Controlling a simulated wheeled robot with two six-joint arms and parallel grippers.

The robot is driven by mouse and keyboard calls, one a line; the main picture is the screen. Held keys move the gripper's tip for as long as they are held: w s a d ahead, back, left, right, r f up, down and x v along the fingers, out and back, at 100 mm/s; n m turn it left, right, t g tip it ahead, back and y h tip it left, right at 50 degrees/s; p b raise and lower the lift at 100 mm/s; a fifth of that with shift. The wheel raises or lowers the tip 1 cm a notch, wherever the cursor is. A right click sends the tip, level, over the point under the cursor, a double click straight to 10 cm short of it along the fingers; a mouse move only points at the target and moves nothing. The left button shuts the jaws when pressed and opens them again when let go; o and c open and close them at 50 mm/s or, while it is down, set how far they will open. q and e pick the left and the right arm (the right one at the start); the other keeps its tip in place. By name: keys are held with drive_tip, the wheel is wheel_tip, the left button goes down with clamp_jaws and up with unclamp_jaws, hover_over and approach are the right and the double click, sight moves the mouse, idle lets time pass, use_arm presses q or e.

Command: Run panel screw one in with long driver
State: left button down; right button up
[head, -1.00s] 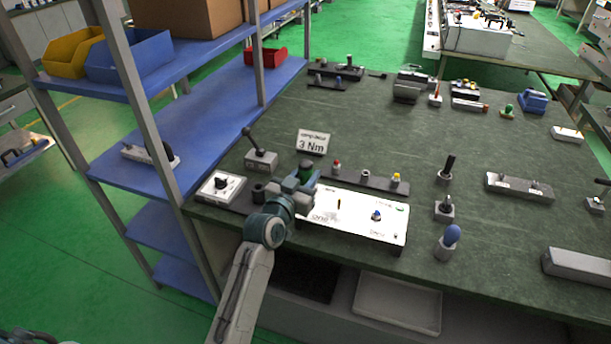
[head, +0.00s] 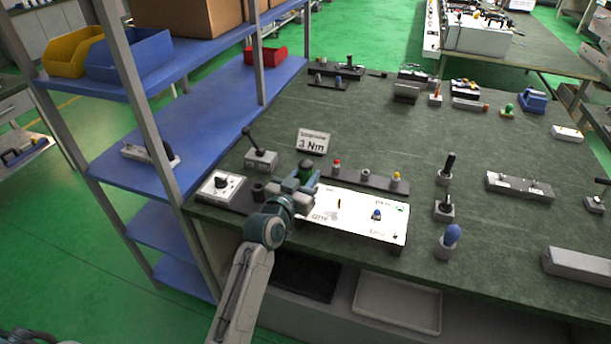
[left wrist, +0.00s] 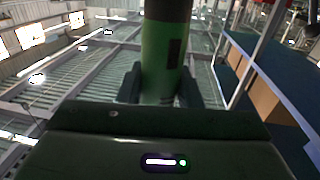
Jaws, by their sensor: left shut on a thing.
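My left gripper (head: 303,184) is shut on a green-handled driver (head: 306,168) near the left end of the white panel (head: 345,226). In the left wrist view the driver's green handle (left wrist: 162,60) stands upright between the fingers. The driver's lower end is hidden behind my gripper, so I cannot tell whether it touches a screw. My right gripper is not in view.
A sign reading 3 Nm (head: 313,143) stands behind the rack. A lever box (head: 260,160) and a white dial box (head: 220,186) are to the left. A blue-handled tool in a holder (head: 449,240) stands right of the panel. The blue shelf's post (head: 178,190) is close left of my arm.

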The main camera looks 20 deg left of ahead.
sight(305, 162)
use_arm(q)
drive_tip(key=shift+r+p, duration=2)
drive_tip(key=shift+r, duration=0.55)
